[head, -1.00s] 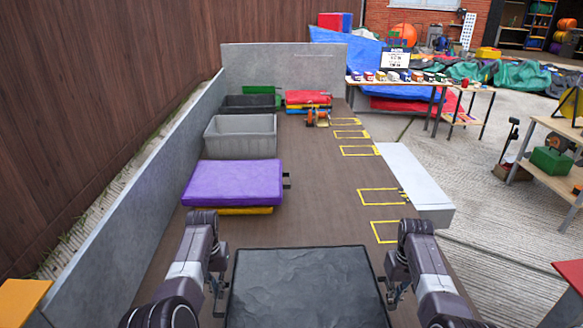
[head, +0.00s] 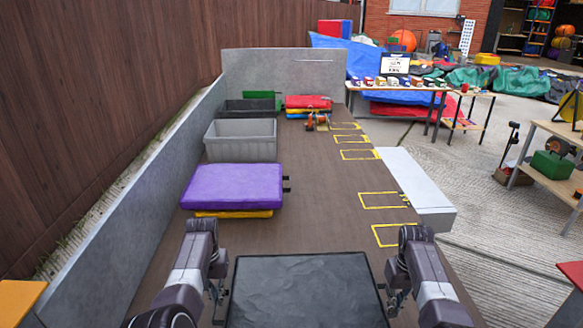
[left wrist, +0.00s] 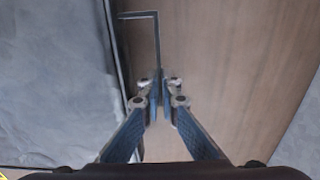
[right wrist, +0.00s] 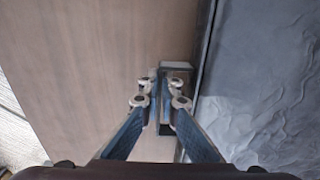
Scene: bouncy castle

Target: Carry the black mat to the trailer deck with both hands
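The black mat (head: 302,290) lies flat at the bottom middle of the head view, over the brown trailer deck (head: 330,215); I cannot tell whether it touches the deck. Its near edge is cut off. My left gripper (head: 217,290) is at its left side and my right gripper (head: 392,298) at its right side. In the left wrist view the fingers (left wrist: 160,90) are closed around the mat's thin dark side handle. In the right wrist view the fingers (right wrist: 165,88) are closed on the other handle, beside the mat (right wrist: 260,80).
A purple mat (head: 232,185) on a yellow one lies ahead on the left. A grey wall (head: 130,200) runs along the left. Yellow outlines (head: 384,200) mark the right side. The deck's middle is clear.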

